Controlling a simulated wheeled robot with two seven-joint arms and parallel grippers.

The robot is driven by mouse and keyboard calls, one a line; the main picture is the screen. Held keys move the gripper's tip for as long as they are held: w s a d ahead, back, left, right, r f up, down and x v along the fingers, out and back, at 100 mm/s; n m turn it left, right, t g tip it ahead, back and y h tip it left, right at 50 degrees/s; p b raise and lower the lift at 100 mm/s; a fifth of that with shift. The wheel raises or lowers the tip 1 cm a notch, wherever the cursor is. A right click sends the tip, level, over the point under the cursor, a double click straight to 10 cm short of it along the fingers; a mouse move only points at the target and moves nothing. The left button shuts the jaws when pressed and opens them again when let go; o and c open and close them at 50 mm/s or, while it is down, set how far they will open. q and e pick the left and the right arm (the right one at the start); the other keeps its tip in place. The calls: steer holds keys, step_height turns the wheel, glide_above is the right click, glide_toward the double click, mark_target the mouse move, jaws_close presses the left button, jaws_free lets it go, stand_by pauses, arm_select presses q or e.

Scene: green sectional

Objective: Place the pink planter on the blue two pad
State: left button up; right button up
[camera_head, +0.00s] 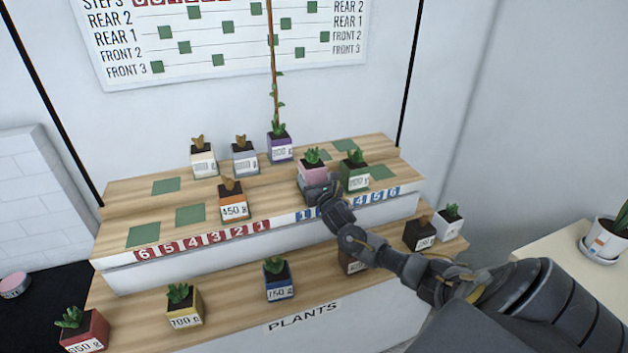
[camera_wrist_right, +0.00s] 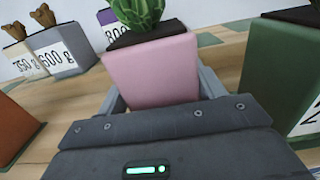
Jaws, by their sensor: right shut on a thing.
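The pink planter (camera_head: 313,173) with a green succulent is at the front right part of the upper shelf. It fills the middle of the right wrist view (camera_wrist_right: 152,72), upright between my fingers. I cannot tell whether the planter's base touches the shelf. On the strip, blue 1 and the higher numbers at the right end show; my gripper covers the part around blue 2. The blue two pad is hidden behind the gripper and planter. My left gripper is not in view.
A green planter (camera_head: 354,172) stands close right of the pink one. An orange planter (camera_head: 232,201) is left. White, grey and purple planters (camera_head: 279,147) stand behind, the purple one with a tall stem. Green pads (camera_head: 190,214) lie bare at left. More planters line the lower shelf (camera_head: 225,309).

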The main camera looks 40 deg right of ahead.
steer(key=shift+s+a+f, duration=0.1)
steer(key=shift+a+f, duration=0.05)
steer(key=shift+f, duration=0.35)
steer(key=shift+s+a+f, duration=0.1)
steer(key=shift+a+f, duration=0.05)
steer(key=shift+f, duration=0.35)
steer(key=o, duration=1.3)
steer(key=shift+f, duration=0.15)
steer(key=v, duration=0.3)
steer(key=r+b+v, duration=0.1)
steer(key=v, duration=0.3)
steer(key=r+v, duration=0.1)
steer(key=v, duration=0.2)
steer(key=shift+s+d+r, duration=0.1)
steer(key=shift+s+d, duration=0.05)
steer(key=shift+s, duration=0.15)
